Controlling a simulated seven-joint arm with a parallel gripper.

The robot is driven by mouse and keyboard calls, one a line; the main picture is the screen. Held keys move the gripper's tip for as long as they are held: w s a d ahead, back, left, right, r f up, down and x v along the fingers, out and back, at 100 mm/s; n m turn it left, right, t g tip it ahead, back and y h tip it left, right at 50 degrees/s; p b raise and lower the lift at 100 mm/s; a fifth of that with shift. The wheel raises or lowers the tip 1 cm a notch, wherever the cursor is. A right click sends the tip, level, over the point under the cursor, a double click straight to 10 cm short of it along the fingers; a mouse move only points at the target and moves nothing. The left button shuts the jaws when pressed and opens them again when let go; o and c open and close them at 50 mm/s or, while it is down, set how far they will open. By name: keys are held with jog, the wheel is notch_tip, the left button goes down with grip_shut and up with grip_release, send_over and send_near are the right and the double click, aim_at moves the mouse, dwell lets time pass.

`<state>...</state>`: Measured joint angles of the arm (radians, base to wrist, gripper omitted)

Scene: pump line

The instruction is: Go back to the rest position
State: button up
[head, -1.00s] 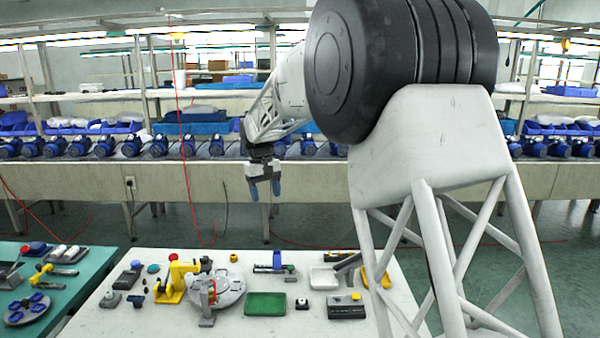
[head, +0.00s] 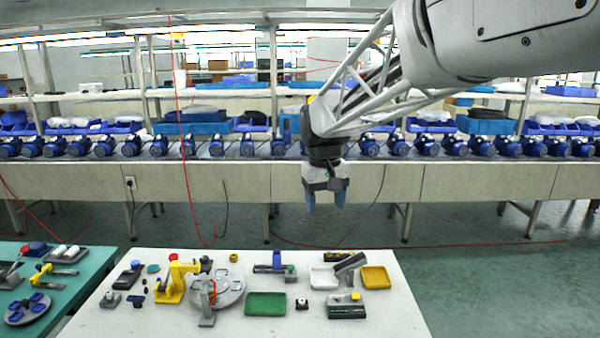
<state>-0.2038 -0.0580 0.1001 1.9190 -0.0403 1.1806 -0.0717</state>
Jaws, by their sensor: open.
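My gripper (head: 325,204) hangs in the air with its blue-tipped fingers pointing down. It is open, with nothing seen between the fingers. In the head view it shows above and beyond the back edge of the white table (head: 400,322), apart from everything on it. My arm reaches in from the upper right.
The white table holds a yellow press (head: 178,280), a grey round plate (head: 230,286), a green mat (head: 265,304), a white tray (head: 323,278) and a yellow tray (head: 376,277). A teal table (head: 75,297) stands at left. Behind runs a conveyor (head: 230,185) with several blue pumps.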

jog(key=s+d+f+m+t, duration=0.1)
jog(key=s+d+f, duration=0.2)
jog(key=s, duration=0.8)
jog(key=s+d+f+m, duration=0.1)
jog(key=s+d+f, duration=0.2)
jog(key=s, duration=0.8)
jog(key=s+d+f+m+t, duration=0.1)
jog(key=s+d+f, duration=0.2)
jog(key=s+d, duration=0.3)
jog(key=s, duration=0.5)
jog(key=shift+d+m+t, duration=0.3)
jog(key=shift+d, duration=0.05)
